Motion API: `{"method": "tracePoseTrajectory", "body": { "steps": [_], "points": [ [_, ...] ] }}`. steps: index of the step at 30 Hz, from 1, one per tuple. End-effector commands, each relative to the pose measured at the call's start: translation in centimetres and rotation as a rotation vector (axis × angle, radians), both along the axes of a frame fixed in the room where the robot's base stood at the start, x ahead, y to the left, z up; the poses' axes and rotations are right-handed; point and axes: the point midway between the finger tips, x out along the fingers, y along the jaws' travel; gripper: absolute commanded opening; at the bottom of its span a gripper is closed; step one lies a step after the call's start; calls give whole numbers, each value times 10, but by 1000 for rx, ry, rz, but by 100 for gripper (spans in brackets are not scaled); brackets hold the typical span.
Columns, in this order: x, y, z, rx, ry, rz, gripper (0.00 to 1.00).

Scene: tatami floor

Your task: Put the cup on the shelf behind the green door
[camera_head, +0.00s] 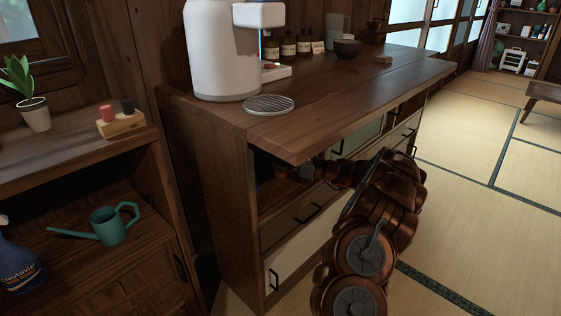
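My arm reaches under the overhanging counter toward an open compartment at the left of the wooden cabinet (225,190). My gripper (287,172) is at this opening, in shadow and partly hidden by the counter edge. I cannot tell whether its fingers are open or shut, or whether they hold anything. A pale green door (362,138) with a black handle shows under the counter, beyond my arm and partly covered by it. It looks closed. I cannot make out a clear cup; a dark bowl-like vessel (347,49) stands on the counter at the back.
A white dispenser (222,50), a round metal grate (268,104) and several brown bottles (288,46) stand on the counter (345,95). A drawer (300,215) lies below my gripper. A side shelf with a teal watering can (108,225) is at left. Tatami floor (475,220) is clear at right.

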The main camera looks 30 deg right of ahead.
Motion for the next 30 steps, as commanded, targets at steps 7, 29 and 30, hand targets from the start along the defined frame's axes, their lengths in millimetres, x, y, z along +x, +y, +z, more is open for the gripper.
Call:
{"method": "tracePoseTrajectory", "body": {
  "steps": [7,29,30],
  "points": [
    [0,0,-2,0,0,0,68],
    [-47,-35,4,0,2,-3,68],
    [-51,-37,3,0,1,-2,68]
  ]
}}
